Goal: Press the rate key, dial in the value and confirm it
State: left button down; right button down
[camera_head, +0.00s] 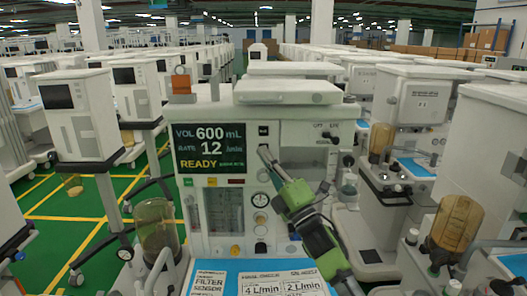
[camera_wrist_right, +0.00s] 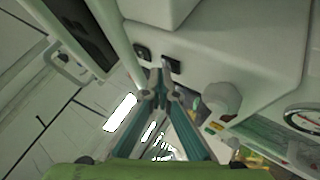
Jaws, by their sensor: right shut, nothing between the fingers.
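The anaesthesia machine's screen (camera_head: 209,147) reads VOL 600 mL, RATE 12 /min and READY. A dark key (camera_head: 263,130) sits on the panel right of the screen. The right wrist view shows two dark keys, one at left (camera_wrist_right: 142,52) and one at right (camera_wrist_right: 173,65). My right gripper (camera_head: 264,151) is shut and empty, its tips just below the upper key. In the right wrist view its fingertips (camera_wrist_right: 160,78) are close under the two keys; I cannot tell whether they touch. A pale round knob (camera_wrist_right: 222,99) is right of the fingertips. My left gripper is not in view.
A blue mat (camera_head: 232,271) with printed cards lies on the worktop below. A clear canister (camera_head: 156,227) stands at its left. Gauges and knobs line the panel beside my right arm. Other carts stand close on both sides; the green floor at left is partly free.

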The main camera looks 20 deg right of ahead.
jog(key=shift+w+d+b, duration=0.15)
jog(key=shift+w+b, duration=0.15)
jog(key=shift+w, duration=0.15)
dwell(0.7)
dwell(0.4)
jog(key=shift+s+a+p, duration=0.25)
jog(key=shift+s+p, duration=0.05)
jog(key=shift+s, duration=0.55)
jog(key=s, duration=0.2)
jog(key=s+a+p, duration=0.1)
jog(key=s, duration=0.1)
jog(key=shift+s+a, duration=0.2)
jog(key=shift+s, duration=0.2)
